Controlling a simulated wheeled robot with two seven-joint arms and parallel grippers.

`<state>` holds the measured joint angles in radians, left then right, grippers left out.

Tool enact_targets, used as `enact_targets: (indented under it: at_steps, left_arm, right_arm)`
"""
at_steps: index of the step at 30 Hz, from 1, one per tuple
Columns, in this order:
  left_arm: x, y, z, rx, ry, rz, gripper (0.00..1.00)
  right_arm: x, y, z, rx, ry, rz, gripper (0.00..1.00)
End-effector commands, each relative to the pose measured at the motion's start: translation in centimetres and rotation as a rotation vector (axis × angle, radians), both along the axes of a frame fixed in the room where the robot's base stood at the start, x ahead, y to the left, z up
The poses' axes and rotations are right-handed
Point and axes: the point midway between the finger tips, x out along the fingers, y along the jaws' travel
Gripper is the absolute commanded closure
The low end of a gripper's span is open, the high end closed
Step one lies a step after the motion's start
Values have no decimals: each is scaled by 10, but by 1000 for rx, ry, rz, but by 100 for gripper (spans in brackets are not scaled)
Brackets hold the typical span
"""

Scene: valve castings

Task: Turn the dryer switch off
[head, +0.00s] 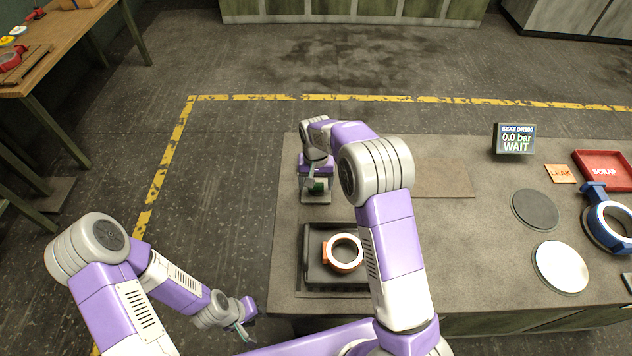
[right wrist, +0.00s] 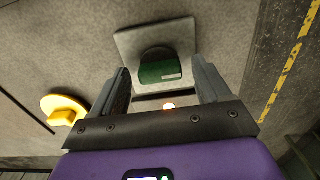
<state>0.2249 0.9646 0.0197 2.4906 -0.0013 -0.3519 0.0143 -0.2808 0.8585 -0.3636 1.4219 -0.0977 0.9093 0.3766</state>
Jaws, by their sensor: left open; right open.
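A pale square plate (right wrist: 127,44) carries a green block with a small label (right wrist: 160,72) and a dark rounded part behind it; this looks like the dryer switch. The green part (head: 318,187) also shows in the head view on the plate at the table's far left. My right gripper (right wrist: 158,82) is open, its two fingers apart on either side of the green block; I cannot tell whether they touch it. My left gripper (head: 243,328) is open and empty, low at the left of the table.
A black tray (head: 311,262) holds a white ring casting with orange parts (head: 345,253). A red scrap tray (head: 597,158) and blue ringed casting (head: 603,222) stand right. A yellow knob (right wrist: 64,110) shows left in the wrist view.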

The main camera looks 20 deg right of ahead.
Motion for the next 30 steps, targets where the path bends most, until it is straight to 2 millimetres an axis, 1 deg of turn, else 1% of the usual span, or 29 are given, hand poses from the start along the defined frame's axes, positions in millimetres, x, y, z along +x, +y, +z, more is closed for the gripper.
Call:
enact_targets:
  at_steps: [4, 15, 23, 30]
  left_arm:
    - [0, 0, 0, 0, 0, 0, 57]
    - [0, 0, 0, 0, 0, 0, 57]
    - [0, 0, 2, 0, 0, 0, 57]
    - [0, 0, 6, 0, 0, 0, 57]
  right_arm:
    - [0, 0, 0, 0, 0, 0, 23]
    - [0, 0, 0, 0, 0, 1, 79]
    - [0, 0, 1, 0, 1, 27, 79]
    - [0, 0, 1, 1, 1, 147, 79]
